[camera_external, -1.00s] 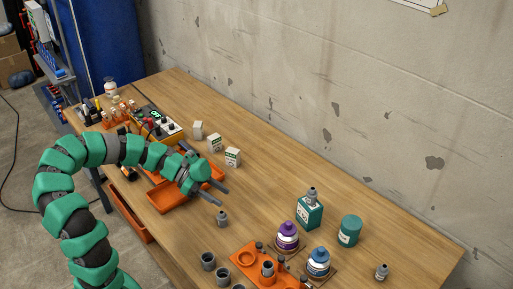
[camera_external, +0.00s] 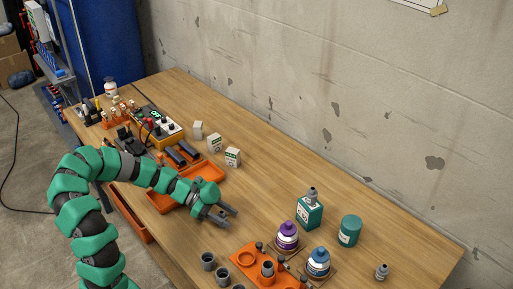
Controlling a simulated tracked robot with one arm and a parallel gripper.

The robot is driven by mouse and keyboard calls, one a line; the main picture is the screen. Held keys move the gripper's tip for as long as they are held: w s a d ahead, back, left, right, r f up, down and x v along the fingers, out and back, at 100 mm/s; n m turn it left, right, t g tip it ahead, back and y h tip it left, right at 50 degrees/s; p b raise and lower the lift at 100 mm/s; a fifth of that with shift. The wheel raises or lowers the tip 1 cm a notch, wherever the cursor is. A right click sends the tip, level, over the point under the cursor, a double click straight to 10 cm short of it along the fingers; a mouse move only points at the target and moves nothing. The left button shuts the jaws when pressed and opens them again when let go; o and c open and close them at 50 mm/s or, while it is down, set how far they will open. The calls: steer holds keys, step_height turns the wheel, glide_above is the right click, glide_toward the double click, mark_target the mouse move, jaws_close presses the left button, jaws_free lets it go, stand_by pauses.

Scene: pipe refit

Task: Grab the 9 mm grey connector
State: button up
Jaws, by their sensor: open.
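Several grey connectors are in view, and no size marking is readable on them. A small one (camera_external: 382,271) stands alone at the far right of the bench, and one (camera_external: 311,195) sits on top of a teal bottle (camera_external: 309,212). Wider grey pieces (camera_external: 208,261) stand at the front edge, and another (camera_external: 267,269) is in the orange holder (camera_external: 246,259). My gripper (camera_external: 230,215) is open, low over the bench, right of the orange tray. The small grey connector that stood at this spot is hidden or hard to make out among the fingers.
A purple-capped bottle (camera_external: 287,236), a blue-capped bottle (camera_external: 318,262) and a teal canister (camera_external: 350,231) stand to the right. An orange tray (camera_external: 207,172) and small white boxes (camera_external: 232,157) lie behind my gripper. The bench's back right is clear.

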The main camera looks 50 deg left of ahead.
steer(key=shift+w+d, duration=0.1)
steer(key=shift+d, duration=0.05)
jaws_close()
